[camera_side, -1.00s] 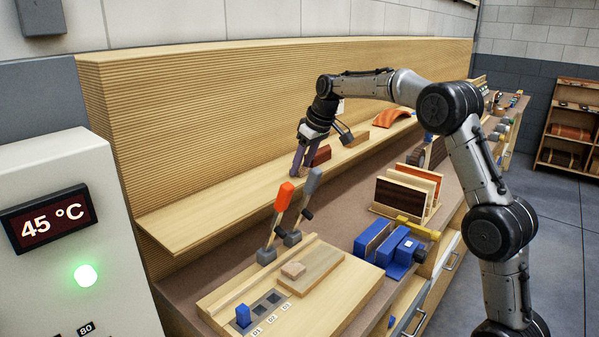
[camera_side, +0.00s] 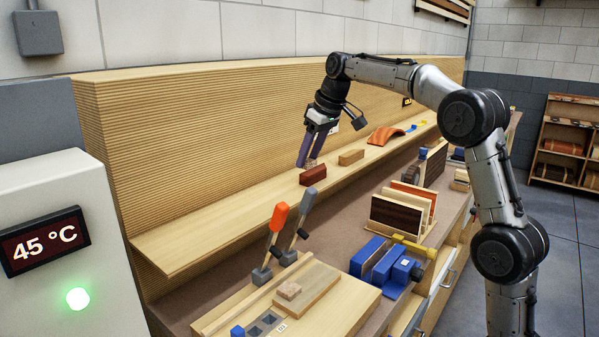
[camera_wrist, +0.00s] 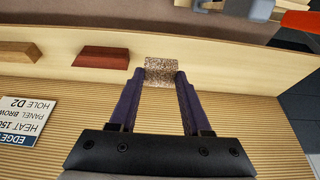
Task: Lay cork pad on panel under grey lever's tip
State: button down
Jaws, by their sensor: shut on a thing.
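My gripper (camera_side: 309,160) is above the wooden shelf, fingers down. In the wrist view, my gripper (camera_wrist: 158,78) is shut on a speckled brown cork pad (camera_wrist: 161,71). In the side view the pad is mostly hidden by the fingers. The grey lever (camera_side: 307,199) stands tilted beside an orange-handled lever (camera_side: 279,217) at the back of the work board, left of and nearer the camera than my gripper.
A red-brown block (camera_side: 313,175) and tan block (camera_side: 351,157) sit on the shelf (camera_side: 200,232). A slotted rack (camera_side: 403,207) and blue clamp-like blocks (camera_side: 388,263) stand to the right. A blue peg (camera_side: 238,331) is by the board's holes. A printed card (camera_wrist: 27,119) shows in the wrist view.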

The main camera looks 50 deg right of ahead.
jog(key=s+a+r, duration=0.2)
jog(key=s+r, duration=0.2)
jog(key=s, duration=0.4)
jog(key=s+a+f, duration=0.4)
jog(key=s+f, duration=0.2)
jog(key=s, duration=0.1)
jog(key=s+a+f, duration=0.4)
jog(key=s+f, duration=0.2)
jog(key=s, duration=0.2)
send_near(313, 271)
jog(key=shift+w+a+f, duration=0.1)
jog(key=shift+w+f, duration=0.6)
jog(key=shift+w, duration=0.1)
jog(key=shift+w+f, duration=0.15)
jog(key=shift+f, duration=0.05)
jog(key=shift+s+x, duration=0.2)
jog(key=shift+x, duration=0.75)
jog(key=shift+s+x, duration=0.25)
jog(key=shift+x, duration=0.65)
jog(key=shift+f, duration=0.25)
